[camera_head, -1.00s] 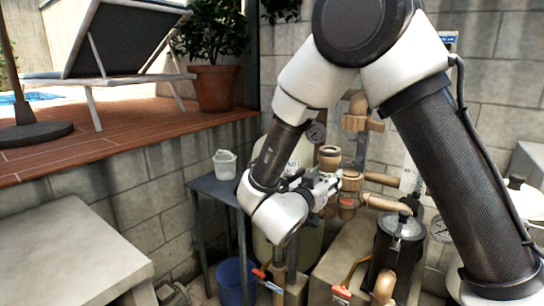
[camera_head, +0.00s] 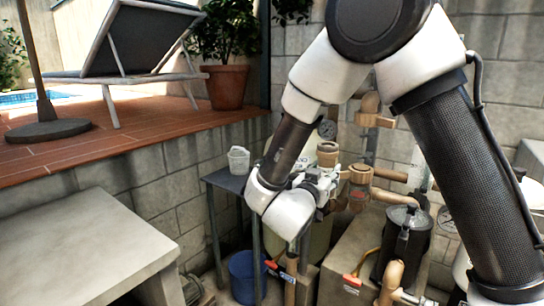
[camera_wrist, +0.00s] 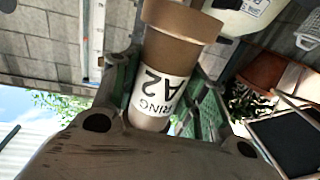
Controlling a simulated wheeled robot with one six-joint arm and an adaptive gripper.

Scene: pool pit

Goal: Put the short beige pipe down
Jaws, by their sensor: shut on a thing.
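The short beige pipe (camera_wrist: 178,50) fills the middle of the wrist view. It has a wide collar at one end and a white label reading "A2". My gripper (camera_wrist: 163,92) is shut on it, with green finger pads on both sides. In the head view my gripper (camera_head: 325,182) holds the pipe (camera_head: 327,153) roughly upright, collar up, in front of the filter tank and plumbing. The pipe's lower part is hidden by the gripper there.
Beige plumbing (camera_head: 388,197) and a black pump pot (camera_head: 405,240) are to the right. A blue bucket (camera_head: 247,275) stands below. A concrete block (camera_head: 85,245) is at front left.

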